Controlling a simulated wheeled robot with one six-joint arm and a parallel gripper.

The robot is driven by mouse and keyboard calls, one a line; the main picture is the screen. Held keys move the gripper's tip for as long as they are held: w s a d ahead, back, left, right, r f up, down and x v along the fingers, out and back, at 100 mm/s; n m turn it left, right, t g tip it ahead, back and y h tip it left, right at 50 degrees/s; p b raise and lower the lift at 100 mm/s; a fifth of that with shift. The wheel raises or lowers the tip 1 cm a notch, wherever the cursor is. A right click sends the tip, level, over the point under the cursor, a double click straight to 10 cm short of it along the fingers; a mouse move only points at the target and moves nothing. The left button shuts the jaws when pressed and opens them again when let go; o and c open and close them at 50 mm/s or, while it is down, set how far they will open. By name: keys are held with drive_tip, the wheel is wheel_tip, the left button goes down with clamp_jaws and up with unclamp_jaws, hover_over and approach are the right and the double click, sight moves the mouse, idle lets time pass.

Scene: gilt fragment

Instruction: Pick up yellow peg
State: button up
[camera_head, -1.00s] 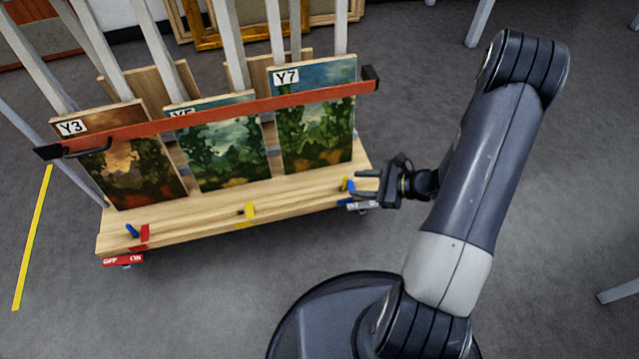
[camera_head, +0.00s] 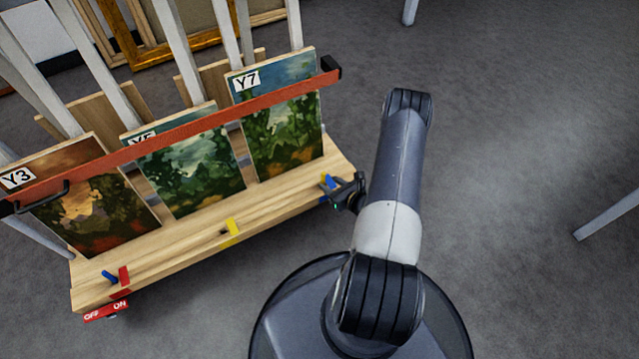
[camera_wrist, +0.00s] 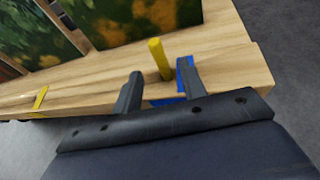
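The yellow peg (camera_wrist: 160,58) stands up from the right end of the wooden cart base in the wrist view, beside a blue marking (camera_wrist: 184,74). My gripper (camera_wrist: 158,80) is open, with one finger on each side of the peg's lower part in the picture. The peg appears just beyond or between the fingertips; I cannot tell its exact depth. In the head view my gripper (camera_head: 350,190) is at the right end of the cart base, by the blue marking (camera_head: 328,182). I cannot make out the yellow peg there.
The wooden cart base (camera_head: 185,233) carries paintings labelled Y3 (camera_head: 95,215), Y5 (camera_head: 190,175) and Y7 (camera_head: 285,135) behind a red bar (camera_head: 200,125). A blue peg (camera_head: 108,277) stands by a red marking (camera_head: 124,275). A yellow marking (camera_head: 232,228) is mid-edge.

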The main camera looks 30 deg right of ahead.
sight(324, 180)
drive_tip(key=shift+x, duration=1)
drive_tip(key=b+x, duration=0.2)
drive_tip(key=x, duration=0.2)
drive_tip(key=shift+f, duration=0.25)
drive_tip(key=shift+w+a+f, duration=0.1)
drive_tip(key=shift+w+f, duration=0.05)
drive_tip(key=shift+w, duration=0.45)
drive_tip(key=shift+c, duration=0.3)
clamp_jaws()
